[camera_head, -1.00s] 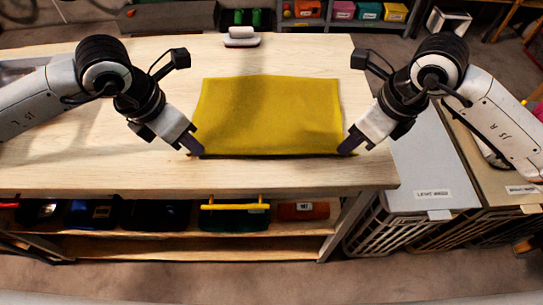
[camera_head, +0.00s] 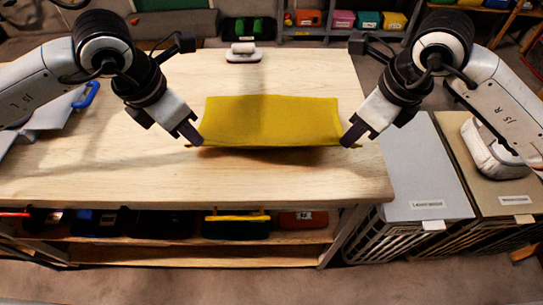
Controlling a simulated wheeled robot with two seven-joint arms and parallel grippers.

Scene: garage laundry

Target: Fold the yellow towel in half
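The yellow towel (camera_head: 272,120) is spread over the wooden table (camera_head: 280,185) in the head view. Its near edge is lifted off the table, with a shadow below it. My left gripper (camera_head: 193,140) is at the towel's near left corner and appears closed on it. My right gripper (camera_head: 349,139) is at the near right corner and appears closed on it. The fingertips are small in the picture, and the far part of the towel is partly hidden behind the raised edge.
A white brush-like object (camera_head: 243,52) stands at the table's far edge. A blue-handled object (camera_head: 86,96) lies at the left, partly behind my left arm. Lidded bins (camera_head: 427,170) stand right of the table. The table's near part is clear.

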